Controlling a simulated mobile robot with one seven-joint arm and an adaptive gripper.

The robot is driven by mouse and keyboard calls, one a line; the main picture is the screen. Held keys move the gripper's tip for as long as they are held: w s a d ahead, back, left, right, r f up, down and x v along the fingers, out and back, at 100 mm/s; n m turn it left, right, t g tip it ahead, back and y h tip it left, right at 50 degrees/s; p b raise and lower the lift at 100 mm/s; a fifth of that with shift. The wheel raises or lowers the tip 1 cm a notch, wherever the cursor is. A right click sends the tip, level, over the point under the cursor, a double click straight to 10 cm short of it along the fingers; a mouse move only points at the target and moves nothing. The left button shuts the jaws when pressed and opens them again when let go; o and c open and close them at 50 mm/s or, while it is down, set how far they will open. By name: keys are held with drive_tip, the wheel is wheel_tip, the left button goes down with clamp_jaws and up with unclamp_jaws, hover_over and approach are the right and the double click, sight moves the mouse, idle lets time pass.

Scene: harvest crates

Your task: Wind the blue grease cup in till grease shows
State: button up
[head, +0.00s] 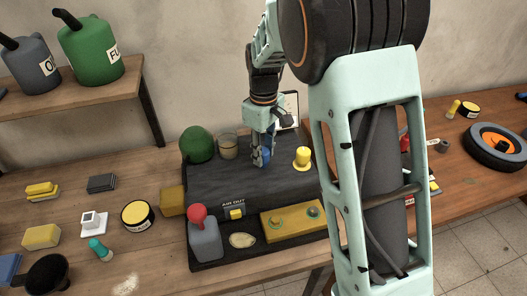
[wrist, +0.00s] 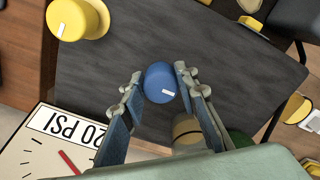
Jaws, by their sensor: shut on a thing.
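The blue grease cup (head: 266,154) stands on the dark bench block (head: 215,180), partly hidden by my gripper in the head view. In the wrist view the blue cup (wrist: 158,80) is a round cap with a white mark at its lower right edge. My gripper (head: 262,161) points down over it. Its two fingers (wrist: 159,82) are on either side of the cup, shut on it. No grease can be made out around the cup.
A yellow cup (head: 302,157) stands close to the right. A green dome (head: 197,144) and a glass jar (head: 228,146) stand to the left. A gauge (wrist: 50,150) marked 20 PSI is near the fingers. A red-knobbed grey block (head: 204,238) stands at the front.

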drive_tip(key=shift+m, duration=0.3)
drive_tip(key=m, duration=0.9)
drive_tip(key=shift+a, duration=0.15)
idle(0.5)
drive_tip(key=o, duration=1.1)
drive_tip(key=shift+o, duration=0.2)
wheel_tip(320, 180, up, 12)
drive_tip(key=shift+s+b, duration=0.1)
drive_tip(key=shift+b, duration=0.2)
